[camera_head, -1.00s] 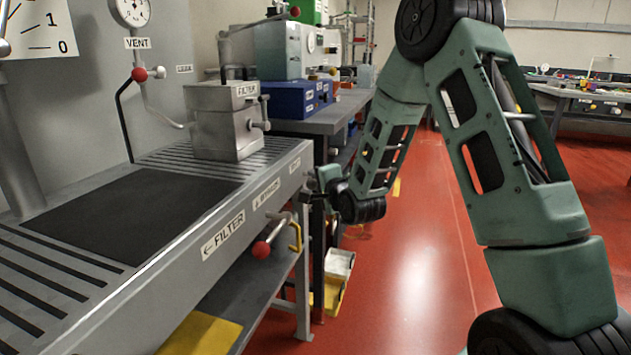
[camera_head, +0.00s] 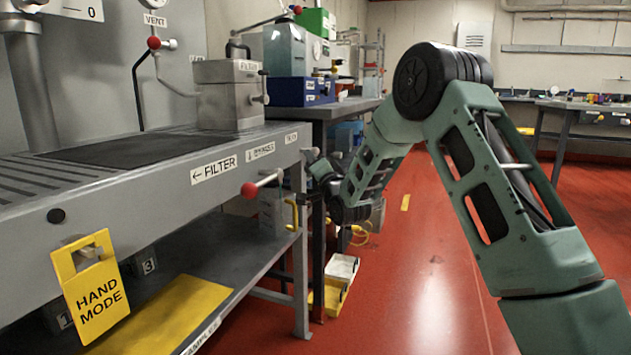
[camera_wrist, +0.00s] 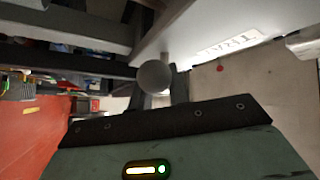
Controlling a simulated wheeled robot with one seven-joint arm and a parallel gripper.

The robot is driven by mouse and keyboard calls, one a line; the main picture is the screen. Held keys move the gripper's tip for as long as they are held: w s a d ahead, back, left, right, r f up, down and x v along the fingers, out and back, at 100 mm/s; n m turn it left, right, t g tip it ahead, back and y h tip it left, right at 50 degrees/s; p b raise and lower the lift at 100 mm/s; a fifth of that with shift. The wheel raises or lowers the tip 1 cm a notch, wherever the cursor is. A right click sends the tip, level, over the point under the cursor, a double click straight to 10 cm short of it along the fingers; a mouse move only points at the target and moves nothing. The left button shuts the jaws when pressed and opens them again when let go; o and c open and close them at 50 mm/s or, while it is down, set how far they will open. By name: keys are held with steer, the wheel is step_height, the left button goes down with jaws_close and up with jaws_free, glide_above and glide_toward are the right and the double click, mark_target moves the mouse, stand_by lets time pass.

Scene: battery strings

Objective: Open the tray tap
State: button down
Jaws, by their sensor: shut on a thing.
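My gripper (camera_head: 312,178) is at the right end of the long grey bench front, just below the small label (camera_head: 291,138) there. In the wrist view, a grey ball knob (camera_wrist: 155,76) lies straight ahead of my gripper, under a sloping pale edge with a label (camera_wrist: 232,43) reading TRA, its end cut off. My gripper is shut on the tray tap's handle at this knob. The fingertips and the rest of the tap are mostly hidden in both views, so the tap's angle cannot be told.
A yellow HAND MODE tag (camera_head: 90,287) hangs from the bench front. A lower shelf (camera_head: 240,250) runs below. The red floor (camera_head: 420,270) to the right is clear.

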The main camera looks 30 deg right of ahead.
steer(key=shift+w+d+f+n+t+y+b, duration=0.25)
steer(key=shift+w+f+n+t+y+b, duration=0.1)
steer(key=shift+n+y+b, duration=2.2)
steer(key=shift+w+d+f+n+t+y+b, duration=0.35)
steer(key=shift+n+y+b, duration=1.45)
steer(key=shift+n, duration=1.45)
steer(key=shift+w+d+f+n+t+y+b, duration=0.15)
steer(key=shift+w+f+n+t+y+b, duration=0.2)
steer(key=shift+n+y+b, duration=1.9)
steer(key=shift+s+r+n+y+p, duration=0.15)
steer(key=shift+n+y+p, duration=0.4)
steer(key=shift+n, duration=0.3)
steer(key=c, duration=1.5)
jaws_free()
steer(key=shift+d, duration=0.1)
steer(key=shift+d, duration=0.1)
